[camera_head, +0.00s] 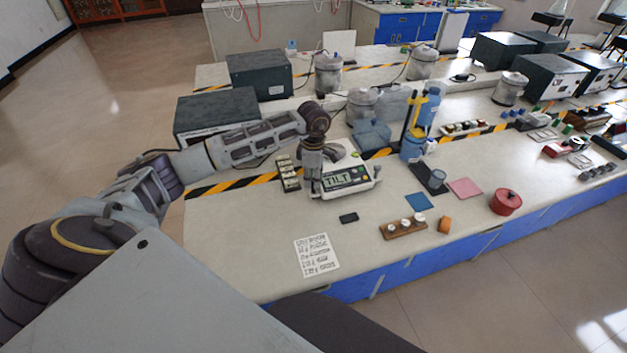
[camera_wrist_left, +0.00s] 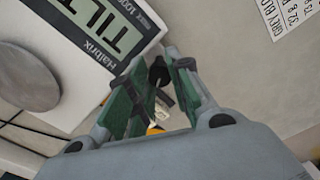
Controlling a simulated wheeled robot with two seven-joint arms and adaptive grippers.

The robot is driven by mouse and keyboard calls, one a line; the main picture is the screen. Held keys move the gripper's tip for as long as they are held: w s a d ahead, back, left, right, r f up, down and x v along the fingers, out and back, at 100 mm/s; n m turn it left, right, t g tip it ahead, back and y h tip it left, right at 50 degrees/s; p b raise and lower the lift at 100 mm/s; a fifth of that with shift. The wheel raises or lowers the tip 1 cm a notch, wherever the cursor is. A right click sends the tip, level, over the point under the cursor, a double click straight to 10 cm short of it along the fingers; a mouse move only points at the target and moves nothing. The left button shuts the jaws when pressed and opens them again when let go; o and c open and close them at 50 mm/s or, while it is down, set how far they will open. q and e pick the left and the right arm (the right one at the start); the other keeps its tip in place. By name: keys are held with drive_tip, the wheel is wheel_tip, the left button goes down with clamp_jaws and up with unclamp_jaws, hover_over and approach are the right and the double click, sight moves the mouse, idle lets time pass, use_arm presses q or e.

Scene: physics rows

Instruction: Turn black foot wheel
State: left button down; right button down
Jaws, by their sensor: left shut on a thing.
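The white balance (camera_head: 348,181) with a "TILT" display stands on the bench. In the left wrist view its front panel (camera_wrist_left: 100,40) fills the upper left, with the round grey pan (camera_wrist_left: 25,75) beside it. The black foot wheel (camera_wrist_left: 158,72) sits at the balance's corner, between the green-padded fingers. My left gripper (camera_wrist_left: 157,70) is shut on it. In the head view my left gripper (camera_head: 314,188) points down at the balance's left front corner, and the wheel is hidden there. My right gripper is in neither view.
A small black block (camera_head: 348,217) and a printed card (camera_head: 316,257) lie in front of the balance. Several small weights or blocks (camera_head: 287,172) stand just left of it. A wooden weight holder (camera_head: 403,228) and a red pot (camera_head: 506,201) are to the right.

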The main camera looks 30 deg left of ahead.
use_arm(q)
drive_tip(key=n+b, duration=0.1)
drive_tip(key=n, duration=0.5)
idle(0.3)
drive_tip(key=c, duration=1.3)
unclamp_jaws()
drive_tip(key=shift+o, duration=0.2)
wheel_tip(320, 180, up, 12)
idle(0.5)
